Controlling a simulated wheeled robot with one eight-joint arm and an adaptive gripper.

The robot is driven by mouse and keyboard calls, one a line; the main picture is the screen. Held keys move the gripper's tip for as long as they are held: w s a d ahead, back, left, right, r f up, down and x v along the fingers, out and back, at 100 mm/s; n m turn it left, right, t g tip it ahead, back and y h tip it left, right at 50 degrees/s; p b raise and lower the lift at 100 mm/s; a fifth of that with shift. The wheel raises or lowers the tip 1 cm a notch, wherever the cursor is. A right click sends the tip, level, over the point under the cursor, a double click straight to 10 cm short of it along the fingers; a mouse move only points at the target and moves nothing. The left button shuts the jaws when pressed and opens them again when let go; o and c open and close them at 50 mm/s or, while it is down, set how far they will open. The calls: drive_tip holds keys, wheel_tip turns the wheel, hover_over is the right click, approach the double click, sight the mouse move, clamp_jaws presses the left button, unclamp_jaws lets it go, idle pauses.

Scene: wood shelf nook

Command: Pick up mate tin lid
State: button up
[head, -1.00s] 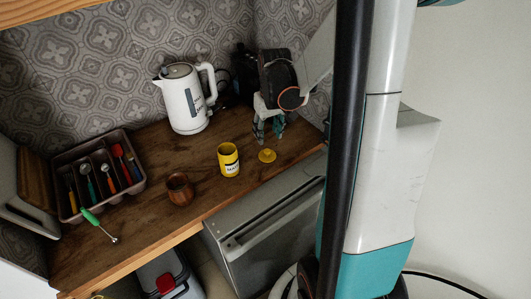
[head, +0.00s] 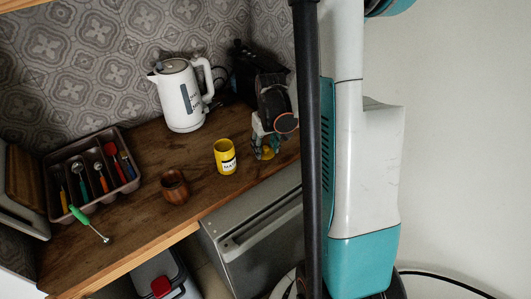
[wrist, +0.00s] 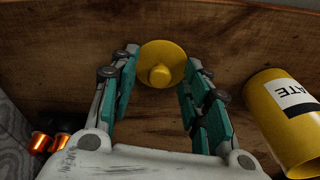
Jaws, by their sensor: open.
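The mate tin lid is a round yellow disc with a knob on top; it lies on the wooden counter in the wrist view (wrist: 162,63). In the head view the lid (head: 269,153) is partly hidden by my gripper. My gripper (wrist: 161,70) is open, with its teal-padded fingers on either side of the lid near its edges. I cannot tell whether they touch it. In the head view my gripper (head: 266,150) is low over the counter at the right. The open yellow mate tin (head: 225,157) stands just left of it, and also shows in the wrist view (wrist: 287,120).
A wooden cup (head: 174,187) stands left of the tin on the counter (head: 125,215). A white kettle (head: 181,97) stands behind. A dark appliance (head: 240,65) stands behind my gripper.

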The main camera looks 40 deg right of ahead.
drive_tip(key=c, duration=0.9)
drive_tip(key=shift+r, duration=0.15)
